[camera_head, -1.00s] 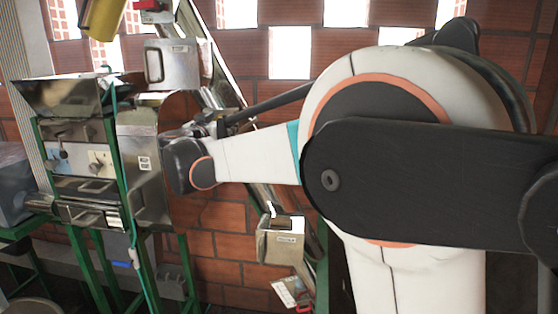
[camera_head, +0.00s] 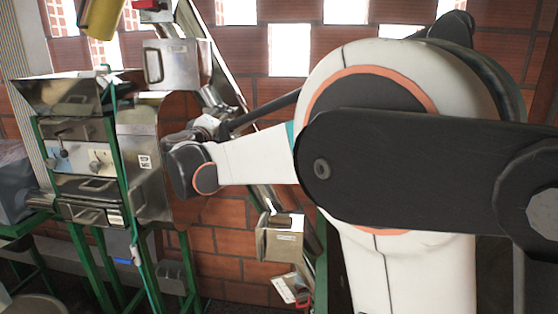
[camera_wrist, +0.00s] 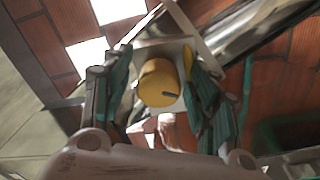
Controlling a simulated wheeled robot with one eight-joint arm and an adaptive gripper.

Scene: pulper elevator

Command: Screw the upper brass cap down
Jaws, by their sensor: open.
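A yellow brass cap (camera_wrist: 158,84) with a dark slot-like mark sits on a pale plate (camera_wrist: 172,52) in the wrist view. My gripper (camera_wrist: 157,62) is open, with one teal-padded finger on each side of the cap. Gaps show between the fingers and the cap's sides, so it is not gripped. How far the fingertips reach along the cap is hard to tell. In the head view my wrist (camera_head: 193,168) is beside the metal pulper (camera_head: 148,175). The cap and fingertips cannot be made out there.
A slanted metal elevator tube (camera_head: 212,85) runs behind my forearm, and a metal box (camera_head: 279,238) hangs at its lower end. A metal cover (camera_head: 177,64) stands above the pulper. Green frame legs (camera_head: 85,262) and a brick wall (camera_head: 222,243) surround the machine.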

